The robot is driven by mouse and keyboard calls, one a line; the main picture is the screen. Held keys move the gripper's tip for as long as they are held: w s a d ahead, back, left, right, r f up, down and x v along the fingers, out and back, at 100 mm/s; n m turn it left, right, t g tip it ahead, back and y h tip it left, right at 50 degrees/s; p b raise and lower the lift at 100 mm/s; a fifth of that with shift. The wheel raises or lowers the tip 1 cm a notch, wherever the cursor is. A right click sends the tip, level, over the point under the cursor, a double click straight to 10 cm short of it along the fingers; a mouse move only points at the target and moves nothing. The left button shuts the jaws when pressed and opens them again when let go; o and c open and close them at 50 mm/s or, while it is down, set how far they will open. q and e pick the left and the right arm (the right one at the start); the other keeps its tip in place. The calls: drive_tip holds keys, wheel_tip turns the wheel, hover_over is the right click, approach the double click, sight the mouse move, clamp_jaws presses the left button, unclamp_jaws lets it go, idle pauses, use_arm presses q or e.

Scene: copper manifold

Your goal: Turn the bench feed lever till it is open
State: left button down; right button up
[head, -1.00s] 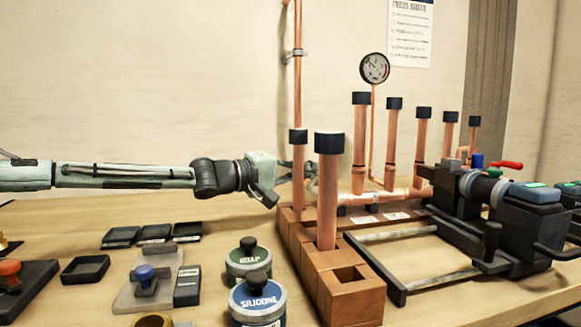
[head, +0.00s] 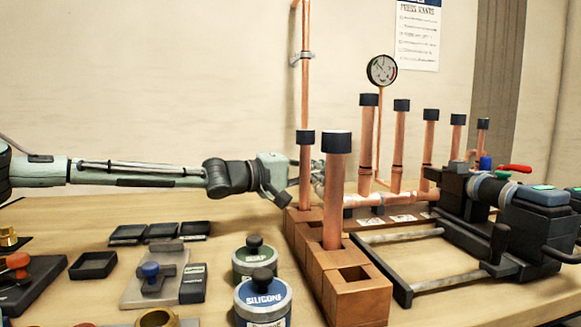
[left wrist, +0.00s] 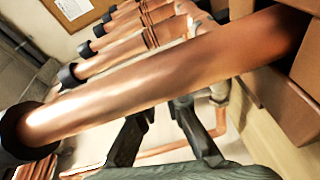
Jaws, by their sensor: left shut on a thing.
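My left gripper (head: 312,176) reaches in from the left to the near end of the horizontal copper manifold (head: 385,200). Its fingertips are partly hidden behind the upright capped copper pipes. In the left wrist view the two dark fingers of my left gripper (left wrist: 160,108) pass behind a large copper pipe (left wrist: 170,75). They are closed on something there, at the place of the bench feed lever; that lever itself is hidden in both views. My right gripper is not in view.
Two capped pipes, one of them the front pipe (head: 335,190), stand in a wooden block (head: 362,292) close beside my left gripper. A pressure gauge (head: 382,70) rises behind. A red handle (head: 515,168) sits at right. Tins and black trays (head: 93,265) fill the front left.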

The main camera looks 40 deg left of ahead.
use_arm(q)
drive_tip(key=v, duration=0.3)
drive_tip(key=shift+s+d+r, duration=0.2)
drive_tip(key=shift+s+r, duration=0.05)
drive_tip(key=shift+r, duration=0.05)
drive_tip(key=v, duration=0.8)
drive_tip(key=shift+s+a+f, duration=0.2)
drive_tip(key=shift+a, duration=0.25)
